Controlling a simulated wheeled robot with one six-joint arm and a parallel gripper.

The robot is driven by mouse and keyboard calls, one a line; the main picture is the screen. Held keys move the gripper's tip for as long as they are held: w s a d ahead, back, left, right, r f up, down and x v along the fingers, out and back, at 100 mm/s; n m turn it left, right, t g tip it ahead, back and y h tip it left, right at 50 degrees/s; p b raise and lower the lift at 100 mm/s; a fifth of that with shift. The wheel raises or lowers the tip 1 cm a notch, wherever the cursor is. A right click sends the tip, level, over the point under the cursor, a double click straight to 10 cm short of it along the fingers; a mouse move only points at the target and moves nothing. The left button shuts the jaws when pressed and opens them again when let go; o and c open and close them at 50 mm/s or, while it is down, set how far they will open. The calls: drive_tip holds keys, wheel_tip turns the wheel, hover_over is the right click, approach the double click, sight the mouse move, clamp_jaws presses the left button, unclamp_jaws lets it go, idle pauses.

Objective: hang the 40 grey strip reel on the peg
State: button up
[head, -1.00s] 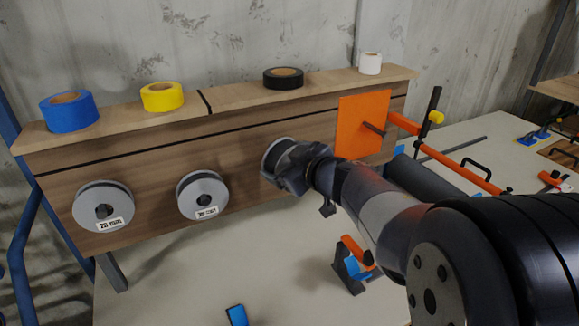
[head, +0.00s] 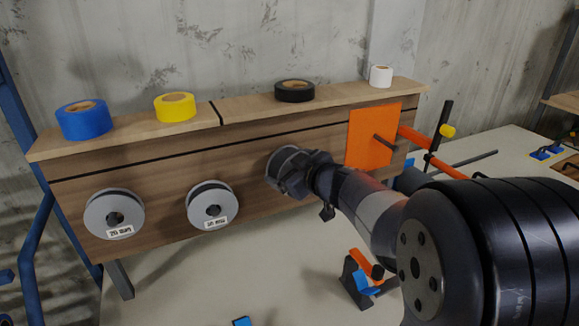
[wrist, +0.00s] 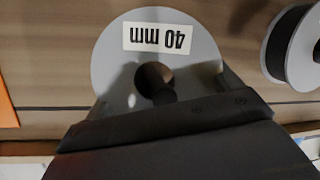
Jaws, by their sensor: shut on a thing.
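The 40 mm grey strip reel (wrist: 105,70) faces the wrist camera, its label upside down in that view. In the head view the reel (head: 283,158) is mostly hidden behind my gripper (head: 285,175). My gripper is shut on the reel, in front of the wooden board; the wrist view shows its fingers (wrist: 155,95) at the reel's hub. A dark round end shows in the hub hole; I cannot tell whether it is a peg. A bare peg (head: 385,141) sticks out from the orange panel (head: 362,138) to the right of the reel.
Two other grey reels hang on the board to the left, a left one (head: 97,222) and a nearer one (head: 199,212). Blue (head: 84,122), yellow (head: 175,109), black (head: 295,93) and white (head: 381,77) tape rolls stand on the ledge. An orange clamp (head: 362,265) stands on the bench.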

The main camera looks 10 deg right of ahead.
idle(0.4)
drive_tip(key=o, duration=1)
drive_tip(key=shift+o, duration=0.2)
drive_tip(key=p+v, duration=0.2)
drive_tip(key=v, duration=0.9)
drive_tip(key=shift+w, duration=0.1)
